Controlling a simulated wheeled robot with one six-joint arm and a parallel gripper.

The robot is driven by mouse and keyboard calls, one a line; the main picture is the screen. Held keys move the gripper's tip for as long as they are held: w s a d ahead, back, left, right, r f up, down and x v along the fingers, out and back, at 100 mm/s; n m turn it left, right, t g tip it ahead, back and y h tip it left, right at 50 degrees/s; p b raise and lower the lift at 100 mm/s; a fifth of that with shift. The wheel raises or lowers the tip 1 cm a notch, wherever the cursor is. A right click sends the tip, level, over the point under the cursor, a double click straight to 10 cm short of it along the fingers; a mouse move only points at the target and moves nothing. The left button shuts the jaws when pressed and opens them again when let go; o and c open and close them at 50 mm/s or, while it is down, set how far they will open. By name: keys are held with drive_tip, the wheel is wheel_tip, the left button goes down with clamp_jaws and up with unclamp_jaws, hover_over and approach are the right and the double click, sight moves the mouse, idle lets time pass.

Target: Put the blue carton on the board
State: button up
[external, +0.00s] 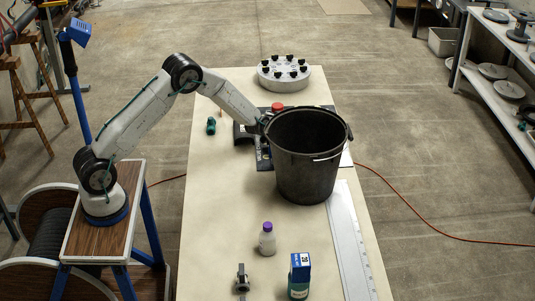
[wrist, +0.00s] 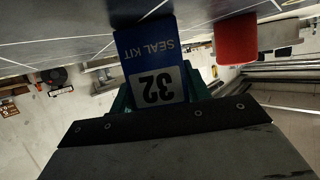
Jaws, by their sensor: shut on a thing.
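In the wrist view the blue carton (wrist: 147,45), with an upside-down "SEAL KIT 32" label, sits between the teal fingers of my gripper (wrist: 158,90). The gripper is shut on it. The carton's far end meets the dark, white-lined board (wrist: 60,28) in the picture; I cannot tell if it touches. A red cylinder (wrist: 236,40) stands on the board to the right of the carton. In the external view the board (external: 263,158) shows partly behind a black bucket (external: 306,160), which hides my fingers and the held carton.
A metal ruler (external: 350,245) lies along the right edge. A round flange (external: 284,76) is at the back. The left-middle tabletop is clear.

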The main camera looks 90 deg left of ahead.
drive_tip(key=o, duration=1)
drive_tip(key=shift+r, duration=0.15)
drive_tip(key=v, duration=1.2)
